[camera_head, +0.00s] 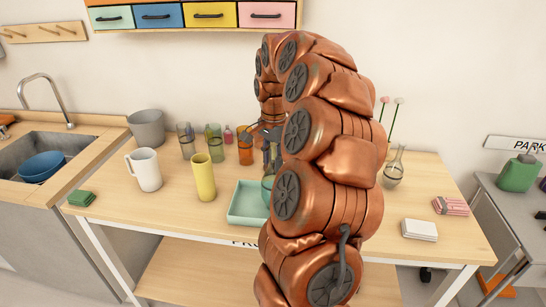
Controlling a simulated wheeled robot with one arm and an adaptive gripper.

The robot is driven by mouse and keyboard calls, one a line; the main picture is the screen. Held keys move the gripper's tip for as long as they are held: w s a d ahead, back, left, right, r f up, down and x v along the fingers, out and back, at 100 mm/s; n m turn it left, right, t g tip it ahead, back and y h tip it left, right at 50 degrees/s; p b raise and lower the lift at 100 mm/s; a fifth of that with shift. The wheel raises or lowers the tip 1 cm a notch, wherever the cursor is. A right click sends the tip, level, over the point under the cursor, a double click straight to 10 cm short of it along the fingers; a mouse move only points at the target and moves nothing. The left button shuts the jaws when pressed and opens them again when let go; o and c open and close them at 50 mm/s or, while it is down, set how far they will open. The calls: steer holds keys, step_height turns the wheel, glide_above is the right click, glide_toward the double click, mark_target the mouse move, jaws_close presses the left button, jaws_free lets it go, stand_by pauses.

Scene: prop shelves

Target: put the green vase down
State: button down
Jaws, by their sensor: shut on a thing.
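My gripper (271,160) points down behind my copper arm, over the middle of the table. It is shut on the green vase (267,188), a teal-green glass piece of which only a sliver shows; my arm hides the rest. The vase is at the right part of a pale green tray (241,212). I cannot tell whether it touches the tray floor or hangs just above it.
A yellow vase (204,178) and a white jug (147,170) stand left of the tray. Several coloured glasses, including an orange one (245,146), stand behind. A clear vase with flowers (394,170) and a white stack (419,230) are at right.

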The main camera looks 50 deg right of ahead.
steer(key=shift+f, duration=0.25)
steer(key=c, duration=0.8)
jaws_free()
steer(key=shift+s+r+b, duration=0.1)
steer(key=shift+r+b, duration=1.45)
steer(key=shift+r, duration=4.6)
